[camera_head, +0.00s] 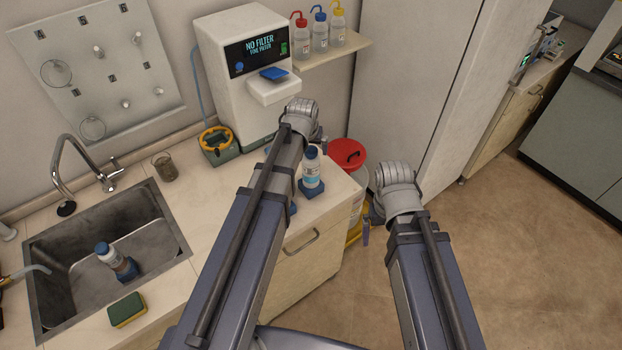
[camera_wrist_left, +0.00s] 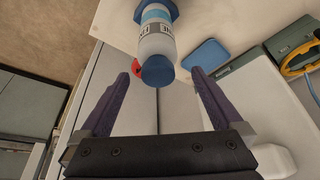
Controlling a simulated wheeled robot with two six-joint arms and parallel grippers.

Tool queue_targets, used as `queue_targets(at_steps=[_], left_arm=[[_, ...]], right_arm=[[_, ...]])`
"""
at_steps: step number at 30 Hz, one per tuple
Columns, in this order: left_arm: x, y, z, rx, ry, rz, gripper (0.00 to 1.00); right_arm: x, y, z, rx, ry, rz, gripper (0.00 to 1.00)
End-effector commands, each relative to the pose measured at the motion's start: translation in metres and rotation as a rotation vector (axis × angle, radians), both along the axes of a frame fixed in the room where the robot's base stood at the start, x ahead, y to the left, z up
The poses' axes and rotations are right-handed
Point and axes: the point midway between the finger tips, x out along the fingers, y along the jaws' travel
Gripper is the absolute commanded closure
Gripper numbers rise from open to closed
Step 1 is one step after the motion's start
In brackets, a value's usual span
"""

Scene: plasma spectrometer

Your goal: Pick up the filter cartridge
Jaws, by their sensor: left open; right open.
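A filter cartridge (camera_head: 312,172), white with a blue cap, a pale blue label and a blue base, stands upright on the counter near its right end. In the left wrist view the cartridge (camera_wrist_left: 157,42) lies ahead, its blue cap between and just beyond the fingertips. My left gripper (camera_wrist_left: 160,76) is open and empty, apart from the cartridge as far as I can tell. In the head view the left wrist mostly hides its fingers. My right gripper (camera_head: 368,222) is open and empty, off the counter's right side. A second, brownish cartridge (camera_head: 117,262) leans in the sink.
The spectrometer (camera_head: 240,95) reads "NO FILTER" and stands behind my left arm. A green box with a yellow ring (camera_head: 217,145) is beside it. A red-lidded bin (camera_head: 348,153) stands past the counter's end. A sponge (camera_head: 127,310) lies by the sink (camera_head: 178,235).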

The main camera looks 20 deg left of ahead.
Motion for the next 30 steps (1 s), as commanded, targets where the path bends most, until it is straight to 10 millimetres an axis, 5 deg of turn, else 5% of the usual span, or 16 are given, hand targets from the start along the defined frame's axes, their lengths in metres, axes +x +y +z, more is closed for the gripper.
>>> queue_targets(at_steps=[30], left_arm=[[0.022, -0.001, -0.072, 0.0, 0.002, -0.001, 0.0]], right_arm=[[0.0, 0.0, -0.072, -0.002, 0.0, 0.009, 0.0]])
